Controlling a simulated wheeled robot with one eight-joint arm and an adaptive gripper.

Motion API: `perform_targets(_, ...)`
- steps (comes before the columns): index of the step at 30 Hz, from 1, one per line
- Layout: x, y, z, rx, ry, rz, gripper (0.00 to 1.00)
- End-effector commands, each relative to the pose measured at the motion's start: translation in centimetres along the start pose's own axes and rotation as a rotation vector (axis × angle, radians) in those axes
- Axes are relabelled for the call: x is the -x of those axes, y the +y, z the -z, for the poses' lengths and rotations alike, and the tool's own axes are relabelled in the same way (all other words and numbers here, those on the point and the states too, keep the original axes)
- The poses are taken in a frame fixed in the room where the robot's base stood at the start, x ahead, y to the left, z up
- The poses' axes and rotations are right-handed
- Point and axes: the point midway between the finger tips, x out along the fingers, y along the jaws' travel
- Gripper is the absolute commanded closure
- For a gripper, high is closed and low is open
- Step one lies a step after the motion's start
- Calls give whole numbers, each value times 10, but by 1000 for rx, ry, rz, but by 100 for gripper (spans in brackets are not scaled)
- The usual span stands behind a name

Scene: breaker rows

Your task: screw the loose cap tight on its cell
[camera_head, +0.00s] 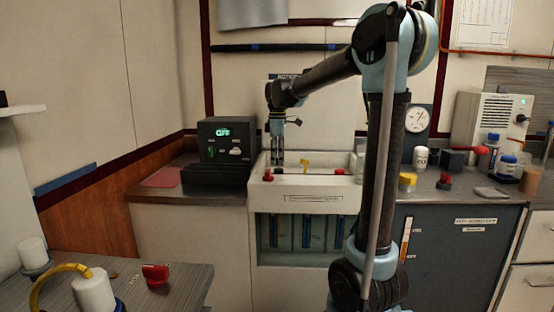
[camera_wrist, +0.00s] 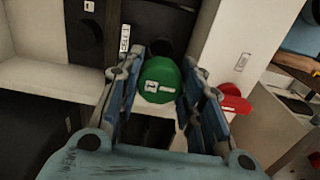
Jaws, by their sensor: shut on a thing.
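My gripper (camera_head: 277,163) reaches down over the left part of the white cell unit (camera_head: 308,191) on the back counter. In the wrist view my gripper (camera_wrist: 161,90) has its two blue fingers on either side of a green cap (camera_wrist: 158,76) with a small white label. The fingers are shut on this cap. The cell under the cap is hidden, so I cannot tell how far the cap is seated. A small printed label (camera_wrist: 124,39) lies beside it. A red cap (camera_wrist: 235,104) lies right of the right finger.
A dark box with a green "OFF" display (camera_head: 222,131) stands left of the unit. A red cap (camera_head: 268,175) and a yellow piece (camera_head: 305,165) are near my gripper. Jars, including a yellow-lidded one (camera_head: 407,182), stand on the right counter. A nearer table (camera_head: 190,285) is lower left.

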Motion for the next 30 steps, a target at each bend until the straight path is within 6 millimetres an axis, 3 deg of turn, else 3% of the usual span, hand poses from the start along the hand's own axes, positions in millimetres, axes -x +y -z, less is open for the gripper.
perform_targets(18,-46,1,0,0,0,1,82)
perform_targets(30,-58,0,1,1,0,0,82)
